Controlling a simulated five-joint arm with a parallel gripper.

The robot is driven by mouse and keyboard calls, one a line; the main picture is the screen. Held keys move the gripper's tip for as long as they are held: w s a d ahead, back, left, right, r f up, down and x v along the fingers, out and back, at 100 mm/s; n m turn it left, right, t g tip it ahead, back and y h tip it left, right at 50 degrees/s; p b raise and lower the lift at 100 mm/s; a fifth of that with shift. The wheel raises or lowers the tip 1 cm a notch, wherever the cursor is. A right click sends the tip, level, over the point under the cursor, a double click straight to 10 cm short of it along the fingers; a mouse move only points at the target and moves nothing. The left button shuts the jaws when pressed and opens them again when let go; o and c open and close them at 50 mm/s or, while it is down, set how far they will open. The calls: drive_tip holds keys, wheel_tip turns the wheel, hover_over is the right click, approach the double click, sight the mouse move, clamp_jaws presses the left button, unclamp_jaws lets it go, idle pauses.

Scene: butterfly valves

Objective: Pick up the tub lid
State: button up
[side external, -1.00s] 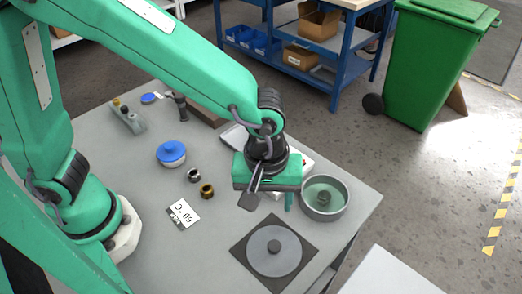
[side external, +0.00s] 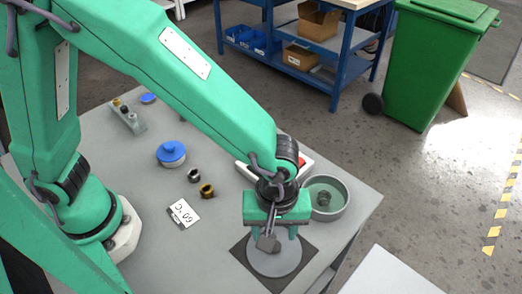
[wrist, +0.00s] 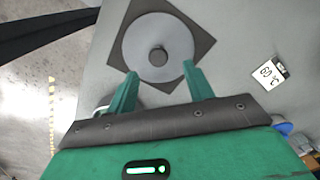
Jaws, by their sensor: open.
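The tub lid (side external: 275,264) is a flat grey disc with a dark knob, lying on a dark square mat (side external: 303,268) near the table's front edge. In the wrist view the lid (wrist: 135,42) lies ahead of the fingertips, with its knob (wrist: 158,57) roughly in line with the gap between them. My gripper (side external: 269,236) is open and empty, pointing down above the lid and hiding its knob in the side view. In the wrist view the two fingers of my gripper (wrist: 160,72) are spread apart. The round grey-green tub (side external: 341,206) stands behind to the right with a dark ring-shaped part inside.
A white "60 °C" card (side external: 183,213), a brass ring (side external: 207,191), a dark ring (side external: 194,175) and a blue-lidded pot (side external: 171,154) stand to the left. A red-and-white tray (side external: 304,163) is partly hidden behind my arm. The table's right edge is close to the mat.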

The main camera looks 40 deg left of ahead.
sight(274, 248)
drive_tip(key=shift+f, duration=0.1)
drive_tip(key=shift+w+f, duration=0.15)
drive_tip(key=shift+f, duration=2.35)
drive_tip(key=c, duration=1.1)
